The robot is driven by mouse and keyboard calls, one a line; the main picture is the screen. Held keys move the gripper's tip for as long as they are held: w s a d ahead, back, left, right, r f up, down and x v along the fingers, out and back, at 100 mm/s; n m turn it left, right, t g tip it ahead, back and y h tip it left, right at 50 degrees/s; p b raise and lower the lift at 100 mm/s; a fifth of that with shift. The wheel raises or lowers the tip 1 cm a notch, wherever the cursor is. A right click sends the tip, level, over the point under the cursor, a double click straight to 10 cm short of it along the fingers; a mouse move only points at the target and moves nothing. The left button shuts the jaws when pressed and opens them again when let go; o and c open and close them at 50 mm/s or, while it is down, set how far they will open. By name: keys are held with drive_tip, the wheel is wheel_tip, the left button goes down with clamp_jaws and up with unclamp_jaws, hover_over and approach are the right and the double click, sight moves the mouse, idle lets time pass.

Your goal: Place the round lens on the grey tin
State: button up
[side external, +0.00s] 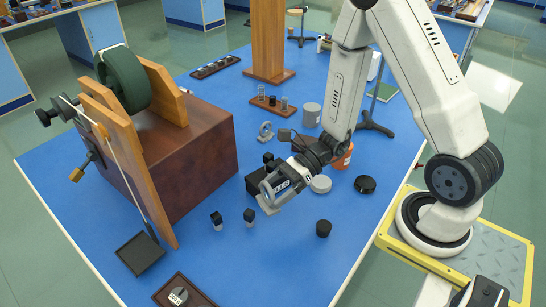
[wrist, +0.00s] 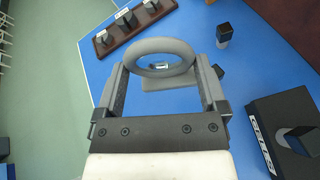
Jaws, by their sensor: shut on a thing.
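The round lens (wrist: 165,73) is a thick grey ring with a flat foot. In the wrist view it sits between the two fingers of my gripper (wrist: 163,64), which is shut on it. In the side view my gripper (side external: 269,194) hangs low over the blue table with the lens, left of the grey tin. The grey tin (side external: 320,184) looks like a low, round, pale grey piece with a flat top, lying on the table just right of my gripper. Nothing shows on top of it. The tin is not clearly visible in the wrist view.
A black round piece (side external: 365,184) lies right of the tin, and an orange-labelled jar (side external: 344,158) stands behind it. Small dark-topped blocks (side external: 216,220) and a black cup (side external: 323,228) stand in front. A dark box (side external: 257,182) is beside my gripper.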

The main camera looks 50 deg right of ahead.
drive_tip(key=w+d+r+m+t+h, duration=0.1)
drive_tip(key=w+d+m+t+h, duration=0.25)
drive_tip(key=d, duration=0.65)
drive_tip(key=w+d+r+m+t+h, duration=0.25)
drive_tip(key=w+d+m, duration=0.2)
drive_tip(key=d, duration=0.65)
drive_tip(key=s+d+r+m+t+h, duration=0.1)
drive_tip(key=d+r+m+h, duration=0.1)
drive_tip(key=d, duration=0.7)
drive_tip(key=s+d+r+m+t+h, duration=0.1)
drive_tip(key=d+r+m+t+h, duration=0.1)
drive_tip(key=d, duration=0.8)
drive_tip(key=shift+d+r+m+h, duration=0.2)
drive_tip(key=shift+d+m+h, duration=0.05)
drive_tip(key=shift+m+h, duration=0.5)
drive_tip(key=w+d+f, duration=0.2)
drive_tip(key=w+f, duration=0.1)
drive_tip(key=w+d+f, duration=0.2)
drive_tip(key=w, duration=0.1)
drive_tip(key=w+d+f, duration=0.3)
drive_tip(key=w, duration=0.1)
drive_tip(key=shift+w+d+f, duration=0.1)
drive_tip(key=shift+f, duration=0.2)
drive_tip(key=shift+w+d+f, duration=0.2)
drive_tip(key=shift+w+f, duration=0.15)
drive_tip(key=shift+f, duration=0.05)
